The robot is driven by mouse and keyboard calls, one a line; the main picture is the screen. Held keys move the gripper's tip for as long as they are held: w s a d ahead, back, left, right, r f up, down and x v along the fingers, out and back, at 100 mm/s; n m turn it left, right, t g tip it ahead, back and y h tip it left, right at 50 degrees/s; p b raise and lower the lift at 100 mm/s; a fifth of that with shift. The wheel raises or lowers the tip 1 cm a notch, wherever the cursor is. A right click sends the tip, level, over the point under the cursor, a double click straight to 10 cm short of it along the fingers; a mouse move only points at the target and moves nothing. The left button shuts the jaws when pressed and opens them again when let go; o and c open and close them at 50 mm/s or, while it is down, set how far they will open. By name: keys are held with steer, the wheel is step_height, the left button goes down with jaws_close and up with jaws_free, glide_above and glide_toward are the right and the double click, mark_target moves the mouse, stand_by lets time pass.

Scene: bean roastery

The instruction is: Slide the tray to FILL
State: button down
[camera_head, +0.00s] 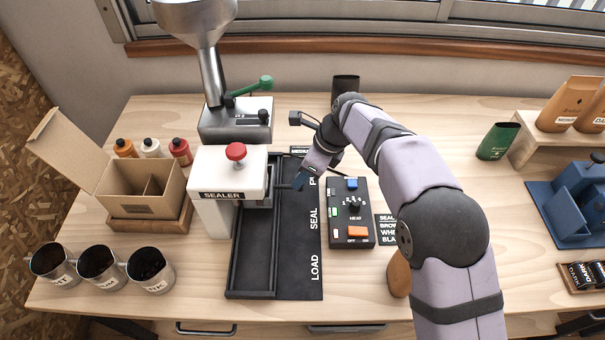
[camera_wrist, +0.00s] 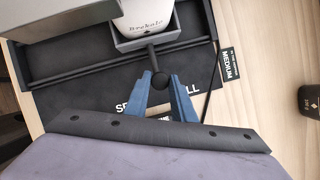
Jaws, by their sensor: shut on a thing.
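The grey tray (camera_wrist: 176,37) holds a white bag (camera_wrist: 147,12) with printed lettering. It sits in the dark rail track (camera_head: 236,268), beside the white sealer (camera_head: 228,173), which hides part of it in the head view. A rod with a dark round knob (camera_wrist: 160,81) sticks out from the tray. My gripper (camera_wrist: 160,88) has its blue fingers shut on this knob; it also shows in the head view (camera_head: 299,181). The black label strip (camera_head: 299,255) reads LOAD, SEAL and, partly hidden by my gripper, FILL. The knob is between the SEAL and FILL words.
A black heat control box (camera_head: 351,238) stands right of the strip. The hopper machine (camera_head: 236,125) with a green lever stands at the far end of the track. An open carton (camera_head: 141,190) and several metal cups (camera_head: 101,264) are at left. The track's near half is empty.

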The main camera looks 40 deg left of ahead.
steer(key=shift+w+a+r+p, duration=0.1)
steer(key=shift+w+a+p, duration=0.6)
steer(key=shift+p, duration=0.25)
steer(key=c, duration=1.5)
jaws_free()
steer(key=shift+s, duration=0.1)
steer(key=shift+d, duration=0.1)
steer(key=shift+b+v, duration=0.95)
steer(key=shift+v, duration=2.7)
